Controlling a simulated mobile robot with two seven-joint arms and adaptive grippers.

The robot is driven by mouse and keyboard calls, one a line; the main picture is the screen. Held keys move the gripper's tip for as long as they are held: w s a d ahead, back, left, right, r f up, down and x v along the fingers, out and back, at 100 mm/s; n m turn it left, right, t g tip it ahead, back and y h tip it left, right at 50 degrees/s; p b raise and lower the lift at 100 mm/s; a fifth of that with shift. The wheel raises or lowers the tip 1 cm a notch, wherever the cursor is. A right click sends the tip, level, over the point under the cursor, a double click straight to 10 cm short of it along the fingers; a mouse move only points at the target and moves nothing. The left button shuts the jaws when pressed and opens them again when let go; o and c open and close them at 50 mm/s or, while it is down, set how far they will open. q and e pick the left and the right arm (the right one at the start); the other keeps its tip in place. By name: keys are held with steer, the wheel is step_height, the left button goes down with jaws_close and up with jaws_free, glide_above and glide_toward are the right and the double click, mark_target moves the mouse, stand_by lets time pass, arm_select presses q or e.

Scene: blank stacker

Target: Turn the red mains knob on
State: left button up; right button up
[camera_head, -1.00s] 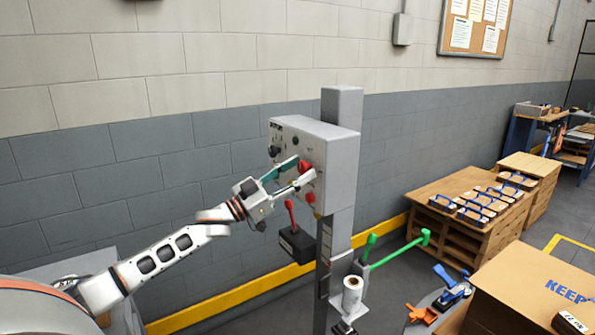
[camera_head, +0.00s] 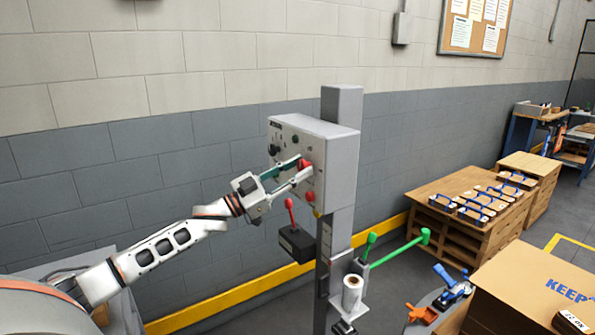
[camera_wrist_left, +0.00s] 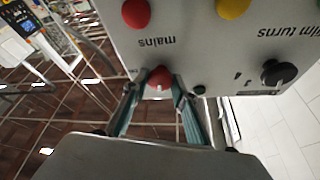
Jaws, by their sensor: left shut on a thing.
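The red mains knob (camera_head: 306,163) is on the front face of the grey control box (camera_head: 338,140), which is fixed to a post. My left gripper (camera_head: 302,168) reaches it from the left, with its fingers on either side of the knob and shut on it. In the left wrist view the red knob (camera_wrist_left: 160,77) sits between the two green-sided fingertips, below an upside-down "mains" label (camera_wrist_left: 157,42). A white mark shows on the knob. My right gripper is not in view.
Another red control (camera_head: 310,197) sits below the mains knob, and a black knob (camera_head: 274,150) is at the left of the panel. A red-handled lever (camera_head: 290,205) stands on a dark box below my gripper. Green bars (camera_head: 400,249) stick out right of the post.

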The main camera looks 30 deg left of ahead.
arm_select(q)
steer(key=m+g, duration=0.1)
steer(key=m, duration=0.2)
steer(key=m+g+h, duration=0.1)
steer(key=m, duration=0.2)
steer(key=shift+a+r+h+b, duration=0.1)
steer(key=shift+a+h+b, duration=0.05)
steer(key=shift+h+b, duration=0.2)
steer(key=m+g, duration=0.1)
steer(key=m, duration=0.1)
steer(key=m+g, duration=0.1)
steer(key=m, duration=0.1)
steer(key=shift+r+m+h, duration=0.1)
steer(key=shift+m+h, duration=0.15)
steer(key=shift+m, duration=0.15)
steer(key=m+g, duration=0.1)
steer(key=m, duration=0.2)
steer(key=shift+r+m+g+p, duration=0.1)
steer(key=shift+m+g+p, duration=0.2)
steer(key=shift+g+p, duration=0.1)
steer(key=shift+m+y+p, duration=0.4)
steer(key=shift+m+p, duration=0.05)
steer(key=shift+m, duration=0.75)
steer(key=shift+m+g+p, duration=0.3)
steer(key=shift+m+g, duration=0.1)
steer(key=shift+m, duration=0.2)
steer(key=shift+m+y, duration=0.4)
